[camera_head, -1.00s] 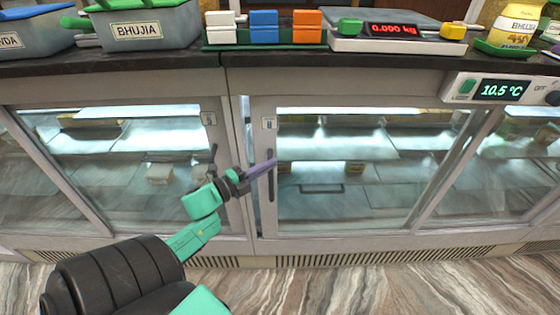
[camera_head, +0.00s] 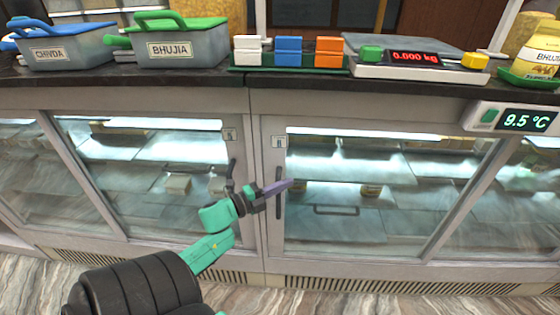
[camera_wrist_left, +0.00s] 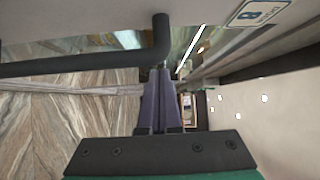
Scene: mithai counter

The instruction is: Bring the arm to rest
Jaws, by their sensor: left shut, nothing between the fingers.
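My left gripper (camera_head: 279,187) is in front of the glass-fronted counter, near the dark vertical handle (camera_head: 279,193) of the right sliding door. In the left wrist view its purple fingers (camera_wrist_left: 158,103) are together with nothing between them. A dark door handle (camera_wrist_left: 90,62) crosses that view just beyond the fingertips; I cannot tell whether they touch it. My left arm (camera_head: 215,248) comes up from the lower left in the head view. My right gripper is not in view.
The glass doors look closed. On the dark countertop (camera_head: 215,88) stand a green-lidded BHUJIA tub (camera_head: 190,50), a blue-lidded CHIVDA tub (camera_head: 90,50), coloured blocks (camera_head: 288,50) and a scale (camera_head: 410,68). The display (camera_head: 525,121) reads 9.5 °C. The floor (camera_head: 250,298) in front looks clear.

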